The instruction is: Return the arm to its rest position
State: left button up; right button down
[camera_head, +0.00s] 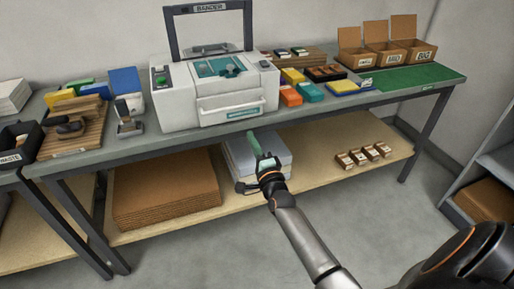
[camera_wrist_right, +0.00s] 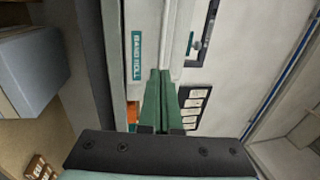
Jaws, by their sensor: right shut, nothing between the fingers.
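My right arm reaches in from the lower right of the head view. Its right gripper (camera_head: 253,140) is in front of the table's front edge, below the white bander machine (camera_head: 212,95). The green fingers are shut together and hold nothing; they also show closed in the right wrist view (camera_wrist_right: 160,75). Behind them in that view is the machine's pale front with a "BAND ROLL" label (camera_wrist_right: 137,54). From these views I cannot tell the exact gap between the fingertips and the machine or table edge. My left gripper is not in view.
The workbench (camera_head: 330,115) carries orange and yellow boxes, a green mat (camera_head: 415,77) and open cartons (camera_head: 385,55). The lower shelf (camera_head: 325,165) holds a cardboard stack (camera_head: 165,190), a grey stack (camera_head: 240,160) and small brown boxes (camera_head: 363,155). Floor in front is clear.

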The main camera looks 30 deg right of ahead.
jog(key=shift+v, duration=1.5)
jog(key=s+a+f+n+g+y+p, duration=0.2)
jog(key=s+a+f+n+g, duration=0.1)
jog(key=s+a+f+n, duration=0.2)
jog(key=s+a+f+n+g+y+p, duration=0.2)
jog(key=s+a+f+n, duration=0.4)
jog(key=s+n, duration=0.4)
jog(key=s+a+f+n+g+y+p, duration=0.2)
jog(key=s+a+f+n+g, duration=0.3)
jog(key=s, duration=0.7)
jog(key=a+n+y, duration=0.1)
jog(key=n, duration=0.1)
jog(key=shift+s+f+n, duration=0.15)
jog(key=shift+f+n, duration=0.05)
jog(key=shift+n, duration=0.2)
jog(key=shift+a, duration=0.1)
